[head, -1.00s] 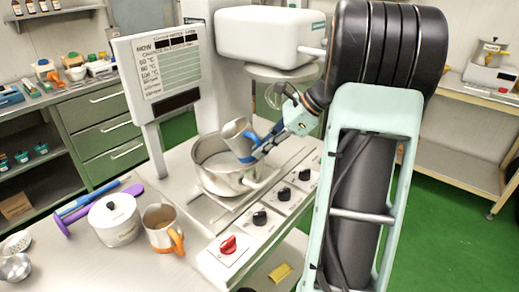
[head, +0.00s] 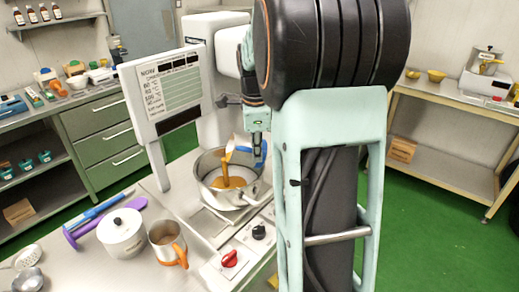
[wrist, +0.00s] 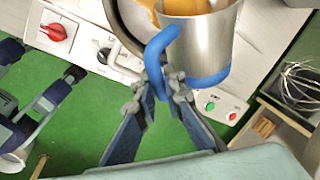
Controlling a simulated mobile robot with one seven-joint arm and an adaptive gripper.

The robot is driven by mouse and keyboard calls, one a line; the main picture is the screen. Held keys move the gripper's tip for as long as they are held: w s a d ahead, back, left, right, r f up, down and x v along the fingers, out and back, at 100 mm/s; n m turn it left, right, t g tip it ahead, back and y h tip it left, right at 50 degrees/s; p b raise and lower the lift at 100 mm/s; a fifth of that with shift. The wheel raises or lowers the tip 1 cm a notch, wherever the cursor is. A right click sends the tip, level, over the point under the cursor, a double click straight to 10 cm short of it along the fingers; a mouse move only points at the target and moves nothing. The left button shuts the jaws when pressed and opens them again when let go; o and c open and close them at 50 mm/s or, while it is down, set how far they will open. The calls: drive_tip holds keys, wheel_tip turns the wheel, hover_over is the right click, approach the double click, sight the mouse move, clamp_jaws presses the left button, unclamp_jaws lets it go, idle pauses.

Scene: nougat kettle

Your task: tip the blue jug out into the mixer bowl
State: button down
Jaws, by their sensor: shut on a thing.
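The blue jug (head: 259,158), a steel jug with a blue handle and base band, is tipped over the mixer bowl (head: 206,165) in the head view. A thick amber stream runs from its mouth into the bowl, and amber stuff lies in the bowl. In the wrist view the jug (wrist: 208,48) has amber contents at its mouth, above the bowl's rim (wrist: 122,25). My gripper (wrist: 158,84) is shut on its blue handle (wrist: 153,62). In the head view my arm hides part of the gripper and the mixer head.
An orange-handled jug (head: 163,236) and a lidded white pot (head: 121,232) stand left of the bowl. A sign panel (head: 165,92) stands behind them. A red knob (head: 229,258) and a black knob (head: 258,232) sit in front. A whisk (wrist: 300,85) shows in the wrist view.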

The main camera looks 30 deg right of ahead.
sight(241, 148)
drive_tip(key=shift+w+a+r+h, duration=0.15)
drive_tip(key=shift+a+r+h, duration=0.1)
drive_tip(key=shift+r+h, duration=0.2)
drive_tip(key=a+h, duration=0.1)
drive_tip(key=w+a+r+g+h, duration=0.1)
drive_tip(key=h, duration=0.1)
drive_tip(key=a+r+h, duration=0.1)
drive_tip(key=shift+w+a+n+g+h, duration=0.15)
drive_tip(key=shift+a+n+g+h, duration=0.15)
drive_tip(key=shift+g+h, duration=0.1)
drive_tip(key=shift+w+a+r+n+g+h+b, duration=0.1)
drive_tip(key=shift+w+a+r+g+h+b, duration=0.15)
drive_tip(key=shift+a+r+h, duration=0.5)
drive_tip(key=shift+w+a+r+n+g+h+b, duration=0.15)
drive_tip(key=shift+a+g+h, duration=0.25)
drive_tip(key=shift+h, duration=0.7)
drive_tip(key=shift+w+a+r+n+g+h+b, duration=0.2)
drive_tip(key=shift+a+r+h, duration=0.25)
drive_tip(key=shift+a+h, duration=0.35)
drive_tip(key=shift+d, duration=0.2)
